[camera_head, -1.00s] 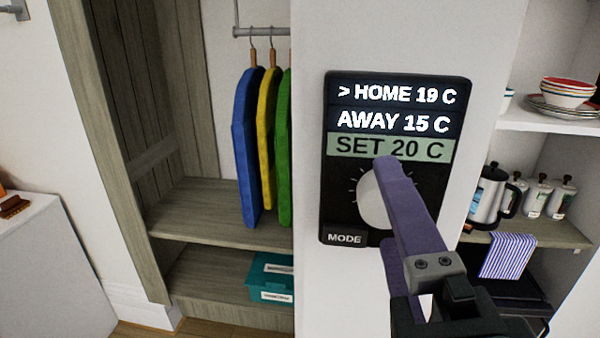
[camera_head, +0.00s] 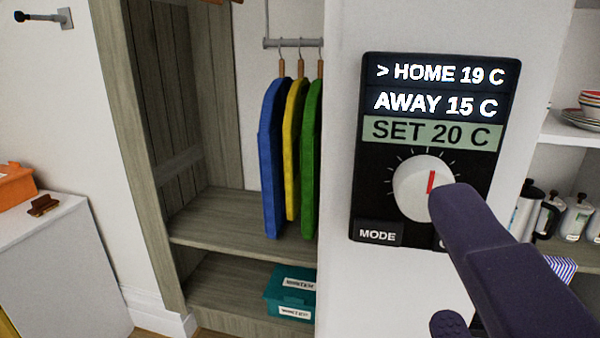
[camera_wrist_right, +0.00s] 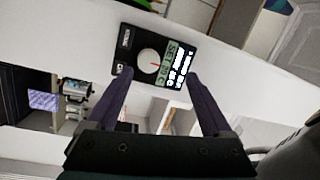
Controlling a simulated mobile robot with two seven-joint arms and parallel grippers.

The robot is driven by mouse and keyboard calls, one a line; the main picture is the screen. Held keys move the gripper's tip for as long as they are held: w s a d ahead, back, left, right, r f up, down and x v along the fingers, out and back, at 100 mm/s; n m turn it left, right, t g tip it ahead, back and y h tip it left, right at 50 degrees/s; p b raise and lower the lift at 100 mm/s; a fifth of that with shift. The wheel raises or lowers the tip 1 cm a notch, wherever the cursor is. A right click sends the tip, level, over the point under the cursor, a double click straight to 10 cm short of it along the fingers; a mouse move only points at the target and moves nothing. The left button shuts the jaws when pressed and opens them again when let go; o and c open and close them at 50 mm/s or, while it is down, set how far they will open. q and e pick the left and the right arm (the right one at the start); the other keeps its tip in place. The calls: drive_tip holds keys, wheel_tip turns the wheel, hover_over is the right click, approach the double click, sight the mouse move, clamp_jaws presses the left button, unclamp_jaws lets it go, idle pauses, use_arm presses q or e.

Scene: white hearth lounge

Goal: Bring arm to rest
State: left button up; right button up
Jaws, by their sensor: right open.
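My right gripper (camera_head: 446,258) shows at the lower right of the head view, its purple fingers in front of the wall thermostat's lower right corner. In the right wrist view my right gripper (camera_wrist_right: 157,84) is open, its two fingers spread and nothing between them. The black thermostat (camera_head: 433,215) reads HOME 19 C with a mark beside it, AWAY 15 C and SET 20 C. Its white dial (camera_head: 412,188) has a red pointer standing nearly upright. The dial also shows in the right wrist view (camera_wrist_right: 148,62), clear of the fingers. My left gripper is not in view.
An open wardrobe (camera_head: 215,215) with blue, yellow and green hanging garments (camera_head: 270,160) stands left of the thermostat wall. A teal box (camera_head: 290,291) sits on its lower shelf. Shelves with bowls (camera_head: 588,104) and canisters (camera_head: 575,218) are at the right. A white cabinet (camera_head: 65,265) stands far left.

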drive_tip(key=w+a+r+n+g+y, duration=0.1)
drive_tip(key=w+a+n+y, duration=0.1)
drive_tip(key=a+n+y, duration=0.7)
wheel_tip(320, 180, down, 6)
drive_tip(key=s+d+n+g+y, duration=0.1)
drive_tip(key=n+g+y, duration=0.2)
drive_tip(key=n+g, duration=0.35)
drive_tip(key=s+d+f+n+g+h, duration=0.2)
drive_tip(key=s+d+f+g+h, duration=0.25)
drive_tip(key=d, duration=0.45)
drive_tip(key=s+d+f+n+g+h, duration=0.1)
drive_tip(key=s+d+f+g+h, duration=0.15)
drive_tip(key=d+f+h, duration=0.4)
drive_tip(key=d+r+p, duration=0.1)
drive_tip(key=r+p, duration=1.1)
drive_tip(key=p, duration=0.1)
drive_tip(key=d+r+y+p, duration=0.1)
drive_tip(key=d+r+p, duration=0.1)
drive_tip(key=r+p, duration=1)
drive_tip(key=shift+s+d+r+g+p, duration=0.3)
drive_tip(key=shift+s+r+g+p, duration=0.1)
drive_tip(key=shift+p, duration=0.3)
